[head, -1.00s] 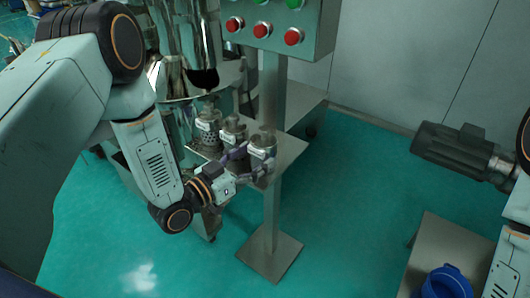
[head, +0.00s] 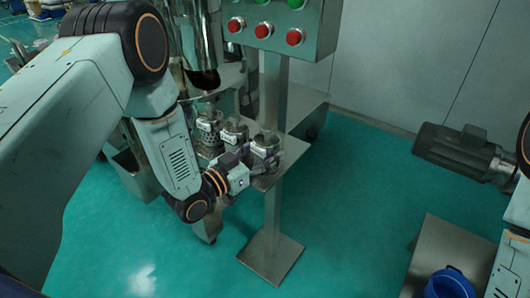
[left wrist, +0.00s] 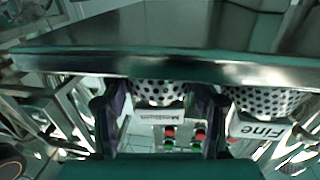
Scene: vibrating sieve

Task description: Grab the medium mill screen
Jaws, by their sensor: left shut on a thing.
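The medium mill screen (head: 266,143) is a metal cylinder with a perforated wall, standing at the right front end of a row on a small metal shelf. In the left wrist view, the screen (left wrist: 160,92) with its upside-down "Medium" label sits between my dark fingers. My left gripper (head: 258,160) is shut on it from the front left; in the left wrist view the gripper (left wrist: 160,108) has one finger on each side. The screen is still close against the shelf plate (left wrist: 180,55); contact is unclear. My right gripper is out of view.
The fine mill screen (left wrist: 262,118) stands close beside it, as does another perforated screen (head: 209,132). A control box with red and green buttons (head: 290,20) stands on a post (head: 272,215) close by. A dark ribbed motor (head: 452,150) and blue bucket (head: 448,283) are at right.

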